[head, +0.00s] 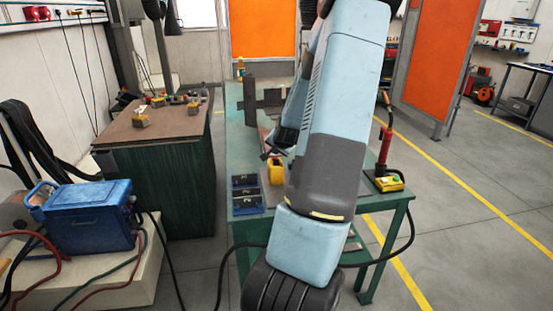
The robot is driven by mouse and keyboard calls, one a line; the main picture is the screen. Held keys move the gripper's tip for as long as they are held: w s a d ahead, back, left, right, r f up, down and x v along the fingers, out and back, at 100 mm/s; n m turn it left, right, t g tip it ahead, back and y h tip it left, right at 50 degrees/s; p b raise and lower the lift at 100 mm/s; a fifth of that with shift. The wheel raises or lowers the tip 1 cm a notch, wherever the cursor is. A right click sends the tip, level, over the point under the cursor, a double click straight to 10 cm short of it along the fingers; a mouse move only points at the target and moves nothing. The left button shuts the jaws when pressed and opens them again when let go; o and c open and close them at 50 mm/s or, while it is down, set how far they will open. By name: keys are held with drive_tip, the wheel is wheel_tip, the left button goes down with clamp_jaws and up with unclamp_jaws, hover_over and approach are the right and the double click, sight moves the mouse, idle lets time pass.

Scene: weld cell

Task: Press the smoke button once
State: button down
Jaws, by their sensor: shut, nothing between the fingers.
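A yellow box (391,184) with a small green button on top sits at the right front of the green table, beside the foot of a red and black upright arm (385,148). I cannot read any label, so I cannot tell for sure that this is the smoke button. My gripper (267,155) is a small dark shape left of my pale blue arm, over the table's middle. It is shut with nothing seen in it, and is well left of the yellow box. My arm hides the middle of the table between them.
A yellow object (276,173) and dark blue bins (246,193) are near my gripper on the green table (240,228). Dark metal plates (262,103) stand behind. A brown-topped bench (150,125) and blue welder (92,215) are left. Floor at right is clear.

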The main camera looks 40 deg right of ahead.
drive_tip(key=shift+f, duration=0.1)
drive_tip(key=shift+f, duration=0.25)
drive_tip(key=shift+f, duration=0.45)
idle(1.0)
drive_tip(key=shift+r, duration=0.15)
idle(0.3)
drive_tip(key=shift+r, duration=0.7)
drive_tip(key=shift+r, duration=2.55)
